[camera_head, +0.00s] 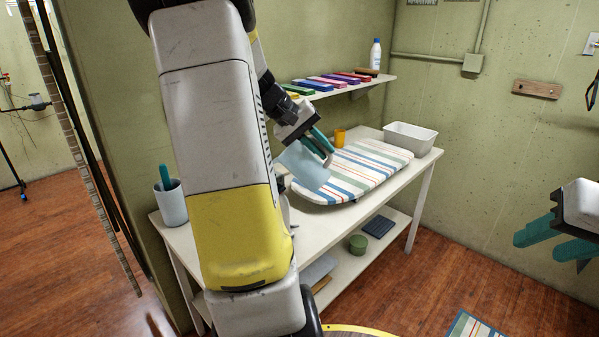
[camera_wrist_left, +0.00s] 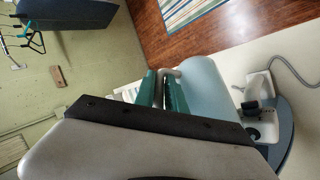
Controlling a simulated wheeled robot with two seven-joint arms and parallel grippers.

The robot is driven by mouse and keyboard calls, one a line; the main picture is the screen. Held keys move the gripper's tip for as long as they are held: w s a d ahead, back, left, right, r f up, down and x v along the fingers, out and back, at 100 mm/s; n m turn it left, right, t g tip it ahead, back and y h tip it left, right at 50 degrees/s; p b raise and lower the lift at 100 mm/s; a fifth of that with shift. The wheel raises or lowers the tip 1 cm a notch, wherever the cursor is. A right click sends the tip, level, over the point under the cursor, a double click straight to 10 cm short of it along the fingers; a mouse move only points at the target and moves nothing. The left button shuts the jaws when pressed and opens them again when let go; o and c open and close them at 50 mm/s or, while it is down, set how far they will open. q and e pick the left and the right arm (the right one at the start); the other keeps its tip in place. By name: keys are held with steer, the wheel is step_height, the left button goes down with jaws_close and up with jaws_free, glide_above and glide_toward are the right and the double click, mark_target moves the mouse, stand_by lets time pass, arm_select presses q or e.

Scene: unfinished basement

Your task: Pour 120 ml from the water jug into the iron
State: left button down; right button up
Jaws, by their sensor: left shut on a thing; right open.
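My left gripper (camera_head: 320,146) is shut on the handle of the light blue water jug (camera_head: 303,169) and holds it, tilted, above the table near the ironing board. In the left wrist view the jug (camera_wrist_left: 208,92) and its grey handle are between the teal fingers (camera_wrist_left: 163,92). The white iron (camera_wrist_left: 259,88), with dark parts and a grey cord, shows beside the jug in that view. My left arm mostly hides the iron in the head view. The water inside the jug cannot be seen. My right gripper (camera_head: 555,238) is open and empty, at the right edge.
The striped ironing board (camera_head: 365,168) lies on the white table (camera_head: 186,241). A cup with a teal handle (camera_head: 171,205), an orange cup (camera_head: 339,138) and a white bin (camera_head: 409,139) stand there. A wall shelf (camera_head: 345,90) holds coloured blocks and a bottle.

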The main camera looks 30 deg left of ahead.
arm_select(q)
steer(key=shift+a+f+h, duration=0.1)
steer(key=shift+a+h, duration=0.2)
steer(key=shift+h, duration=0.1)
steer(key=shift+r, duration=0.25)
steer(key=shift+s+a+r+h, duration=0.1)
steer(key=shift+a+r+h, duration=0.05)
steer(key=shift+r+h, duration=0.15)
steer(key=shift+a+r+t+h, duration=0.3)
steer(key=shift+a+r+h, duration=0.1)
steer(key=shift+r+h, duration=0.1)
stand_by(0.9)
